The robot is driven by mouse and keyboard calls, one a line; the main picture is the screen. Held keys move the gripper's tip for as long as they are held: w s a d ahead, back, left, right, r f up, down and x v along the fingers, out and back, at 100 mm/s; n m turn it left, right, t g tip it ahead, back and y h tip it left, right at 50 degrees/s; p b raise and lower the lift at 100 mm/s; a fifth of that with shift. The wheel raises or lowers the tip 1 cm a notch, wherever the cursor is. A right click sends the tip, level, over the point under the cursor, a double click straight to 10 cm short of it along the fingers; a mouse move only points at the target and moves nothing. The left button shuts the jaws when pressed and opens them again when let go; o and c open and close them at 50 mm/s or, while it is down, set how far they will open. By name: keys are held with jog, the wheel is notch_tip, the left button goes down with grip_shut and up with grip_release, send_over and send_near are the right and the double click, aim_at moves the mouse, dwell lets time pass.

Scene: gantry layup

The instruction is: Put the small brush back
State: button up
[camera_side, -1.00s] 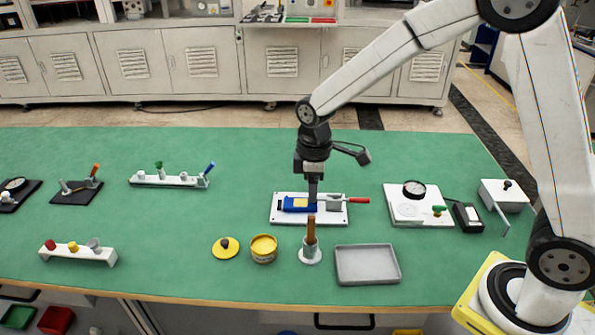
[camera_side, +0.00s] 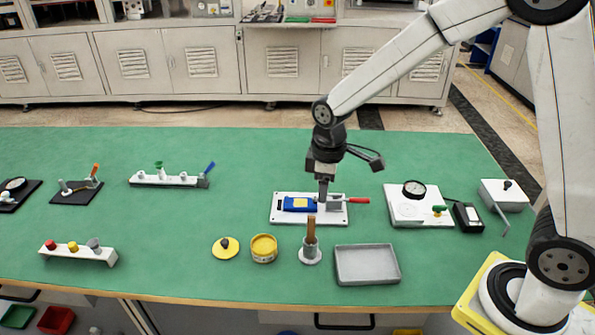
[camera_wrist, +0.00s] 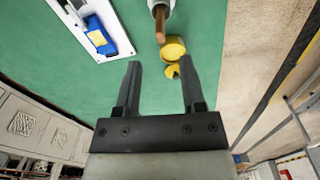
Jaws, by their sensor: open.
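The small brush (camera_side: 311,229) shows as a brown wooden handle standing upright in a grey cup-shaped holder (camera_side: 310,254) on a round white base. Its lower end is hidden inside the cup. The handle (camera_wrist: 160,24) and part of the holder (camera_wrist: 160,3) show at the top of the wrist view. My gripper (camera_side: 322,197) is over the white clamp plate, behind the brush in the side view. In the wrist view my gripper (camera_wrist: 161,65) has its two fingers apart with nothing held between them.
The white clamp plate (camera_side: 334,219) carries a blue block (camera_side: 299,204) and a red-handled clamp. A yellow tin (camera_side: 264,248) and its lid (camera_side: 226,247) stand left of the holder. A grey tray (camera_side: 367,278) lies to its right. Green mat is clear behind the plate.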

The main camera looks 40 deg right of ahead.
jog(key=s+d+m+t, duration=0.2)
jog(key=s+m, duration=0.5)
jog(key=s, duration=0.4)
jog(key=shift+s+d+f, duration=0.35)
jog(key=shift+d+f, duration=0.05)
jog(key=shift+d, duration=0.5)
